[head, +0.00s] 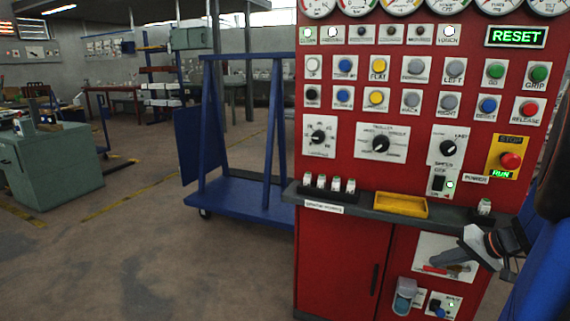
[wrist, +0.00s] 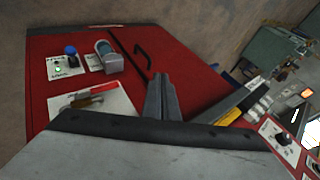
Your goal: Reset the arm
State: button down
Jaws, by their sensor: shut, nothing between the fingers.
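My gripper (head: 470,237) is at the lower right of the head view, in front of the lower cabinet of a red control panel (head: 345,235). In the wrist view my gripper (wrist: 160,82) is shut and empty, its fingers together and pointing at the red cabinet. A green lit RESET sign (head: 516,37) is at the panel's top right. Rows of labelled buttons include a green GRIP button (head: 539,74) and a red RELEASE button (head: 529,109). A red STOP button (head: 511,160) sits on a yellow plate above a lit RUN label.
A grey ledge with a yellow tray (head: 401,205) and several small bottles (head: 336,184) juts out above the cabinet. A blue wheeled frame (head: 240,209) stands left of the panel. A green cabinet (head: 50,165) is farther left. The floor between them is clear.

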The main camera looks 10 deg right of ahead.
jog(key=s+a+r+n+g, duration=0.1)
jog(key=s+a+n+g, duration=0.1)
jog(key=a, duration=0.6)
jog(key=s+a+r+n+g, duration=0.1)
jog(key=s+a, duration=0.1)
jog(key=a, duration=0.5)
jog(key=s+a+r+n+h, duration=0.2)
jog(key=s+a+n+h, duration=0.1)
jog(key=s+a, duration=0.6)
jog(key=shift+s+a+n+h, duration=0.3)
jog(key=shift+s+h, duration=0.3)
jog(key=shift+s, duration=0.75)
